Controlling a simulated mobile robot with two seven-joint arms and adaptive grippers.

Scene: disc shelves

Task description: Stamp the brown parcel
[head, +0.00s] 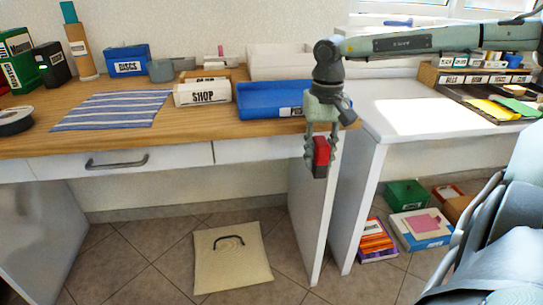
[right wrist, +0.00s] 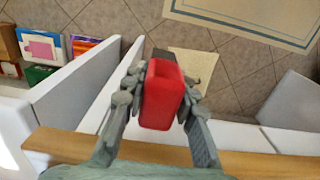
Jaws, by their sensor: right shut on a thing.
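My right gripper (head: 320,148) hangs beyond the front edge of the wooden desk, pointing down. It is shut on a red block (head: 321,152), likely the stamp, with a dark part at its end. The red block fills the middle of the right wrist view (right wrist: 161,95), between both fingers (right wrist: 160,92). A brown box (head: 210,74) sits on the desk, partly hidden behind the white SHOP box (head: 202,94). Another brown box (head: 460,208) is on the floor at right. I cannot tell which is the parcel. My left gripper is not in view.
A blue tray (head: 263,101) lies near the gripper on the wooden desk (head: 180,125). A striped cloth (head: 113,109) lies further left. A white table (head: 385,120) adjoins at right. A cream square with a handle (head: 231,257) lies on the floor.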

